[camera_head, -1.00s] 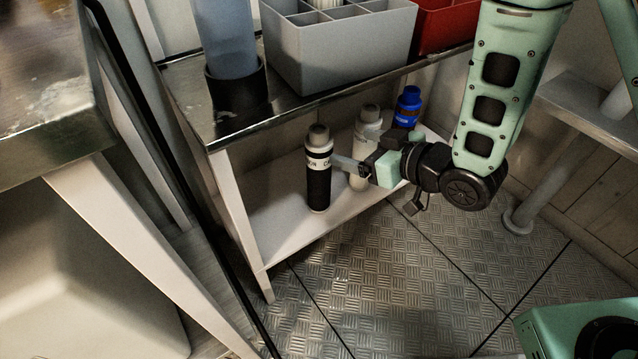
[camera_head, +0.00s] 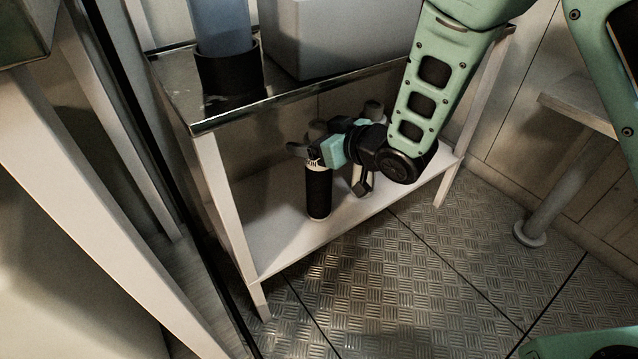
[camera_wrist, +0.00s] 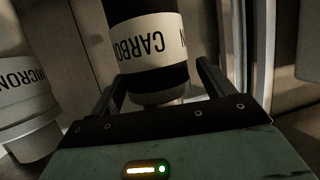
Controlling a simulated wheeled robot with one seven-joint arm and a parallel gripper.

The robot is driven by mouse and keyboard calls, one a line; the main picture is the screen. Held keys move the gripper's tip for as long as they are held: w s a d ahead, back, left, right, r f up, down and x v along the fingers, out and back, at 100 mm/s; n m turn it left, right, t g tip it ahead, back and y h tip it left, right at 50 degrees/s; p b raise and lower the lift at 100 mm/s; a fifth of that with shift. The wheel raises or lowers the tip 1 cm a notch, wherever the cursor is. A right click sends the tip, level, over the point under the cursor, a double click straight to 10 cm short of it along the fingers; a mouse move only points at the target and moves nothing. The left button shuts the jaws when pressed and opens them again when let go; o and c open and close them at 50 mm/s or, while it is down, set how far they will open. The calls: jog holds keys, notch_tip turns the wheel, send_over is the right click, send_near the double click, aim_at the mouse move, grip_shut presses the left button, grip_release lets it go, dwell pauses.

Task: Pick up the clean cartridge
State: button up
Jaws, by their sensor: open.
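A black cartridge (camera_head: 319,192) with a white band and a grey cap stands upright on the lower shelf. The wrist view shows CARBON, upside down, on its band (camera_wrist: 150,42). A pale cartridge (camera_head: 360,178) stands behind it to the right, partly hidden by my gripper; its MICRON label shows at left in the wrist view (camera_wrist: 25,75). My gripper (camera_head: 304,149) is at the upper part of the black cartridge. In the wrist view its open fingers (camera_wrist: 158,74) lie on either side of the cartridge. I cannot tell whether they touch it.
The upper metal shelf edge (camera_head: 290,98) runs just above my gripper. A blue cylinder in a black cup (camera_head: 228,76) and a grey bin (camera_head: 325,40) stand on that shelf. A white front leg (camera_head: 222,200) is to the left. The shelf front (camera_head: 275,235) and the patterned floor are clear.

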jog(key=shift+w+a+f, duration=0.15)
jog(key=shift+w+a, duration=0.1)
jog(key=shift+w, duration=0.05)
jog(key=shift+c, duration=0.3)
jog(key=c, duration=1.6)
jog(key=shift+r, duration=0.2)
